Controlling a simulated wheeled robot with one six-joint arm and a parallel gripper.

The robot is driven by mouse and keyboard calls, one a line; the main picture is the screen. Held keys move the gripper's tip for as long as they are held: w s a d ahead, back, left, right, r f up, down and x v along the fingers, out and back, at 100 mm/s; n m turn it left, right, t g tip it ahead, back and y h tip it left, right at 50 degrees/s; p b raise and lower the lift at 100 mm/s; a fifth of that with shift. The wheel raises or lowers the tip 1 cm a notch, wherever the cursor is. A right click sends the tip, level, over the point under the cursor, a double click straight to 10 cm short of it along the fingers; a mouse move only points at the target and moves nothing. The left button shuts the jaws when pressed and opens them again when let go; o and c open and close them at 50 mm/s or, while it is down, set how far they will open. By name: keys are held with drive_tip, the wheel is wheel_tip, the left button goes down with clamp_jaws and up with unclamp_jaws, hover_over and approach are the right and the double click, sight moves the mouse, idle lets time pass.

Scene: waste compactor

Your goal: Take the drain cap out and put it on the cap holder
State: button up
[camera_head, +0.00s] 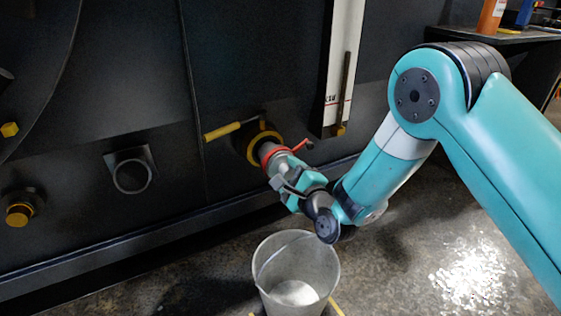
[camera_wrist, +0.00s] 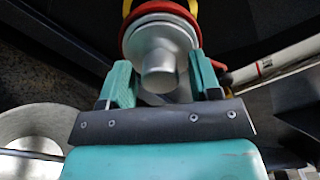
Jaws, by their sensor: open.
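The grey drain cap (camera_head: 266,151) sits on the drain outlet, whose yellow collar (camera_head: 252,143) is on the dark machine wall. A red ring and a red lever (camera_head: 301,145) show at the cap. In the wrist view the cap's round stub (camera_wrist: 158,75) lies between the two teal fingers of my gripper (camera_wrist: 161,74). The fingers stand apart, with a gap visible beside the stub. My gripper (camera_head: 279,174) is at the cap in the head view, partly hiding it. The cap holder, seemingly the open dark ring (camera_head: 132,176) on the wall to the left, looks empty.
A yellow valve handle (camera_head: 222,131) sticks out left of the outlet. A white column (camera_head: 342,62) is to the right. A yellow-ended fitting (camera_head: 19,213) is at far left.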

sight(290, 175)
drive_tip(key=c, duration=0.9)
drive_tip(key=shift+b+v, duration=1.45)
drive_tip(key=shift+b, duration=1.2)
drive_tip(key=shift+s+d+f, duration=0.1)
drive_tip(key=b+v, duration=0.4)
drive_tip(key=b, duration=0.2)
drive_tip(key=shift+s+d, duration=0.15)
drive_tip(key=shift+s, duration=0.1)
drive_tip(key=shift+d, duration=0.1)
